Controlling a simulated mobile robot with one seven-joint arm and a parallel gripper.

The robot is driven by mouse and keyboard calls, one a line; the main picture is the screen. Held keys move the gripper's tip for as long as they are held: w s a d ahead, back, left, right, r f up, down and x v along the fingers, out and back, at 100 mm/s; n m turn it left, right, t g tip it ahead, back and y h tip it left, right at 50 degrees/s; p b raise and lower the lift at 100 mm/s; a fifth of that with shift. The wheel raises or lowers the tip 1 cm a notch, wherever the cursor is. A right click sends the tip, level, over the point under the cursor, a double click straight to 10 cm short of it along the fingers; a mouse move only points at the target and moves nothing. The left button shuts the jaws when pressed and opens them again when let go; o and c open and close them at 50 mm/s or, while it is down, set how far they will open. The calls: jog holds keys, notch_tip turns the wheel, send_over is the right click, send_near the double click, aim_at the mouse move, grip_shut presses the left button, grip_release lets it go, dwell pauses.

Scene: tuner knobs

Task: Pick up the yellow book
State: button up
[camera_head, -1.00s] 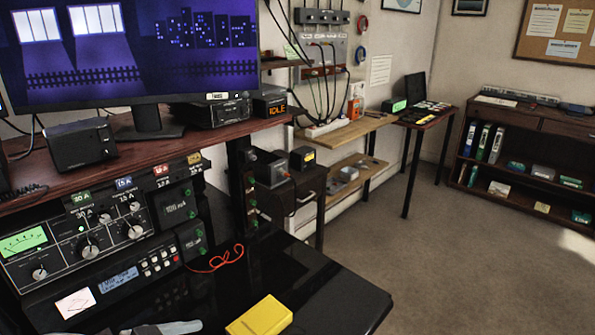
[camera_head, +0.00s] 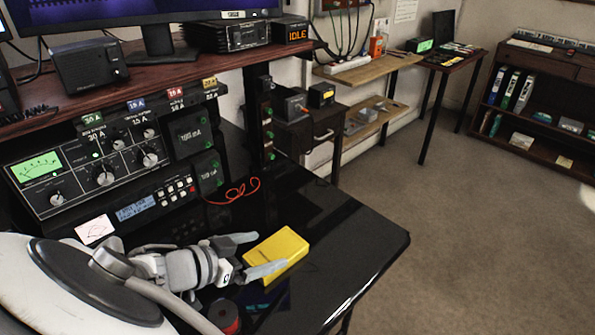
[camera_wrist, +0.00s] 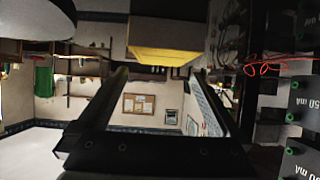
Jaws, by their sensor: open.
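The yellow book (camera_head: 275,255) lies on the black glossy desk (camera_head: 345,250), near its right part. It is a thick yellow block. My gripper (camera_head: 258,254) is open, with its two fingers pointing right toward the book. In the head view one finger lies at the book's upper left and the other overlaps its lower part. I cannot tell whether either finger touches it. In the wrist view the book (camera_wrist: 163,55) shows at the top centre, beyond and between the dark finger shapes (camera_wrist: 155,100).
Radio gear with knobs (camera_head: 100,170) stands at the desk's left back. A red cable (camera_head: 235,192) lies behind the book. The desk's right side is clear.

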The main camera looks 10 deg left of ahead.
aim_at(274, 251)
jog(key=f, duration=0.1)
jog(key=w+d+f+b, duration=0.1)
jog(key=w+f, duration=0.1)
jog(key=shift+w+d+f+b, duration=0.15)
jog(key=shift+d+f+b, duration=0.05)
jog(key=shift+d+b, duration=0.2)
jog(key=shift+w+d+f, duration=0.2)
jog(key=shift+w+d, duration=0.1)
jog(key=shift+w, duration=0.1)
jog(key=c, duration=1.2)
